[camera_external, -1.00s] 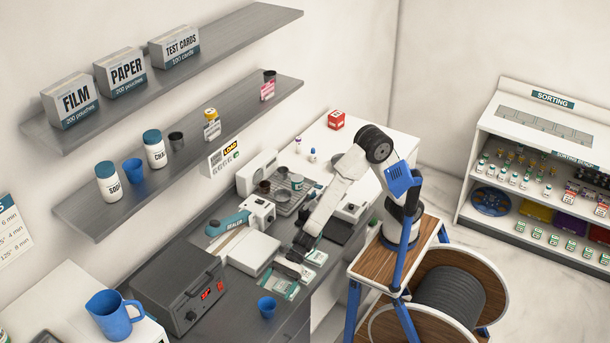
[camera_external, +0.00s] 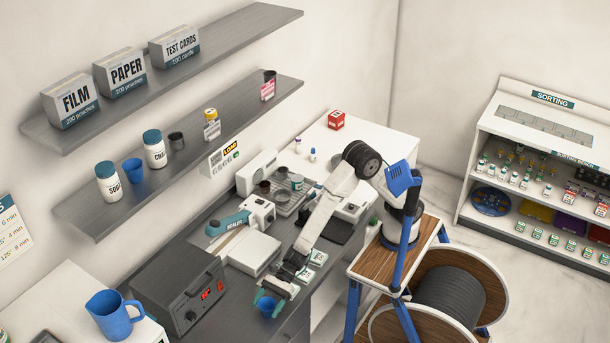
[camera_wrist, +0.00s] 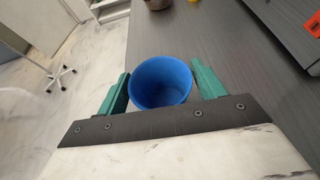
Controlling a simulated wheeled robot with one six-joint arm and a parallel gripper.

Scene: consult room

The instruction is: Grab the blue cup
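A blue cup (camera_external: 267,306) stands upright on the dark grey counter near its front edge. In the wrist view the blue cup (camera_wrist: 161,82) sits between the two green fingers of my gripper (camera_wrist: 162,84), with its open top facing the camera. The gripper also shows in the external view (camera_external: 271,294), at the cup. The fingers are apart, one on each side of the cup, with a small gap visible at the left; contact on the right is hard to tell. Another blue cup (camera_external: 133,171) stands on the lower wall shelf between two white jars.
A dark box with a red display (camera_external: 178,290) stands left of the cup. A blue jug (camera_external: 115,315) is on the white surface at the lower left. A sealer (camera_external: 229,224) and small packets (camera_external: 318,257) lie behind the gripper. The counter's front edge is close.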

